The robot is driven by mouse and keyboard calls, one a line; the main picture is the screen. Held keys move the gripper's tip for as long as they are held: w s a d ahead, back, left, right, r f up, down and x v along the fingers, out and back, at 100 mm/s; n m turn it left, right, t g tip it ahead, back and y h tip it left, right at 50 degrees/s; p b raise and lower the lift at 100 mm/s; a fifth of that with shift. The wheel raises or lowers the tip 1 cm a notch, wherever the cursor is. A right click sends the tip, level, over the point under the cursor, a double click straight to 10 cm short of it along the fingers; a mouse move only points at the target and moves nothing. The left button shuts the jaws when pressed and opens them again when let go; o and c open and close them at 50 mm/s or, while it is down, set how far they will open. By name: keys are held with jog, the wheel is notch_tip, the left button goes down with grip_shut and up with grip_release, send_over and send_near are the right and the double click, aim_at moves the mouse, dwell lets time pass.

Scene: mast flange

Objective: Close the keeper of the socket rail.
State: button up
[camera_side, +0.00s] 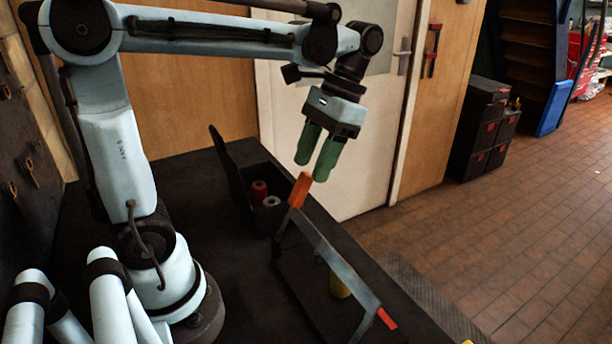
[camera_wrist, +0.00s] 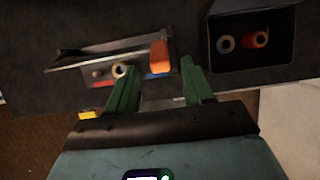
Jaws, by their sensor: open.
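The keeper (camera_side: 338,255) is a long grey bar with an orange handle (camera_side: 298,190) at its far end. It stands raised and slanted above the bench, and a gap shows under it. In the wrist view the keeper (camera_wrist: 105,52) lies along the socket rail (camera_wrist: 100,83), whose edge has red and blue marks. A round part with a pale ring (camera_wrist: 120,70) sits at the rail. My gripper (camera_side: 311,168) is open and empty, its green fingers pointing down just above the orange handle. In the wrist view the handle (camera_wrist: 160,57) appears between the fingertips; contact cannot be told.
A black open box (camera_side: 245,175) with its lid up stands behind the rail, holding a red spool (camera_side: 259,193) and a pale spool (camera_side: 272,202). A yellow part (camera_side: 340,286) shows beneath the keeper. The bench edge runs close along the rail's right side.

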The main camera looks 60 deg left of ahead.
jog(key=v, duration=0.7)
jog(key=shift+f, duration=0.1)
